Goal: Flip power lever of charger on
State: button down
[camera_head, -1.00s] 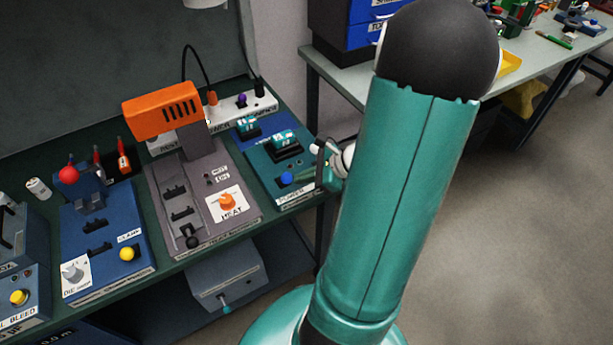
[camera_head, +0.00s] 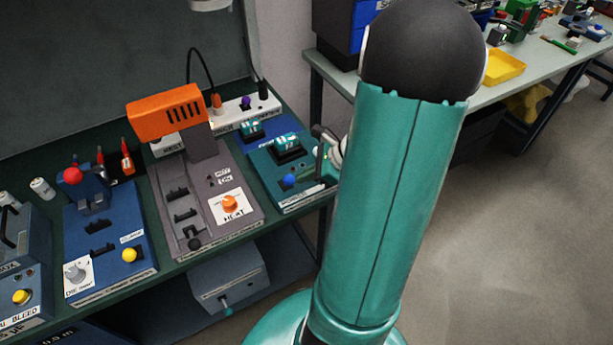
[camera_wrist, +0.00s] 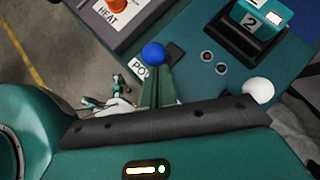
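The charger (camera_head: 283,203) is a teal box at the right end of the green bench, with battery slots on top. Its power lever shows as a blue ball knob (camera_head: 289,180) near the front; in the wrist view the blue knob (camera_wrist: 153,54) sits beside a dark slot and a partly covered "PO…" label (camera_wrist: 138,70). My gripper (camera_head: 310,178) is at the charger's right side, partly hidden by my arm. In the wrist view its green fingers (camera_wrist: 157,73) lie close together just below the knob, with nothing visible between them. I cannot tell whether they touch it.
Left of the charger stands a grey heat device (camera_head: 208,213) with an orange head and an orange knob. A blue clamp device (camera_head: 112,255) is further left. A white power strip (camera_head: 238,110) lies behind. A battery block (camera_wrist: 252,22) sits in the charger. Open floor lies right.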

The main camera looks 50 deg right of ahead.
jog(key=g, duration=0.1)
jog(key=w+g, duration=0.1)
jog(key=w+r+m+g, duration=0.1)
jog(key=shift+w+d+y, duration=0.2)
jog(key=shift+d+y, duration=0.05)
jog(key=shift+y, duration=0.05)
jog(key=w+g, duration=0.1)
jog(key=w+m+g, duration=0.1)
jog(key=g, duration=0.1)
jog(key=shift+w+d+r+y, duration=0.15)
jog(key=shift+w+d+y, duration=0.1)
jog(key=shift+d+y, duration=0.1)
jog(key=shift+s+r, duration=0.1)
jog(key=shift+s, duration=0.15)
jog(key=shift+w, duration=0.15)
jog(key=shift+r, duration=0.8)
